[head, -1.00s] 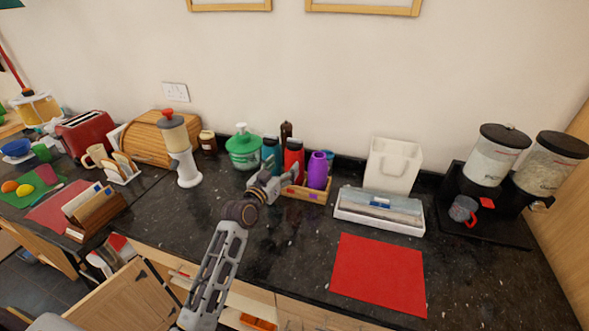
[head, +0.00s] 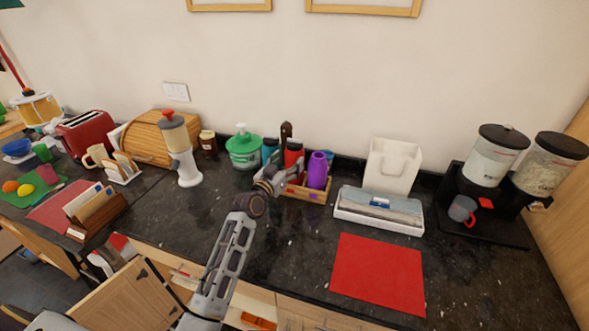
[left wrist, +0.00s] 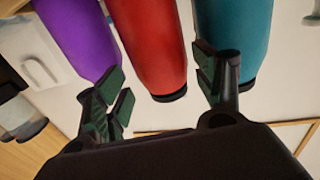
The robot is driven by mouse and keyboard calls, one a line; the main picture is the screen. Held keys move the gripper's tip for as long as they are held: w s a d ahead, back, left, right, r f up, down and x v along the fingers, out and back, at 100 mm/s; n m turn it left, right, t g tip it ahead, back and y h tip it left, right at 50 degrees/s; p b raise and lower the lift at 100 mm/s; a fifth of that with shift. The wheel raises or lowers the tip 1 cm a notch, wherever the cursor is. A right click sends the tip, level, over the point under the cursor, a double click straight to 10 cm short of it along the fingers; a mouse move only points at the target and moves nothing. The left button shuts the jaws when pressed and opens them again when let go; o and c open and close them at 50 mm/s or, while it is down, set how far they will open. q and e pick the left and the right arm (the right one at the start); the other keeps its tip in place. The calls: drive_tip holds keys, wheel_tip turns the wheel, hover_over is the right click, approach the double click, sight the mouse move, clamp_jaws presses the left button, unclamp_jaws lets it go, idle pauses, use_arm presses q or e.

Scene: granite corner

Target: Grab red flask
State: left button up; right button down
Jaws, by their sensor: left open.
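The red flask (head: 293,154) stands in a wooden tray (head: 306,194) at the back of the counter, between a teal flask (head: 269,151) and a purple flask (head: 317,171). My left gripper (head: 291,170) is in front of it and hides its lower part. In the left wrist view the red flask (left wrist: 147,45) lies between the two spread fingers of my left gripper (left wrist: 158,78), with the purple flask (left wrist: 78,35) left and the teal flask (left wrist: 236,40) right. The fingers are open; I cannot tell whether they touch it. My right gripper is out of view.
A green dispenser (head: 244,150) stands left of the flasks. A white box (head: 392,166) and a white tray (head: 380,222) stand to the right. A red mat (head: 378,273) lies on the clear front counter.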

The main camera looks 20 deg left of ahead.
sight(290, 159)
use_arm(q)
drive_tip(key=shift+w+d+p, duration=0.15)
drive_tip(key=shift+w, duration=0.75)
drive_tip(key=shift+w+d+p, duration=0.15)
drive_tip(key=shift+w, duration=0.7)
drive_tip(key=shift+c, duration=0.4)
drive_tip(key=c, duration=1.3)
drive_tip(key=shift+o, duration=0.2)
drive_tip(key=shift+r, duration=0.1)
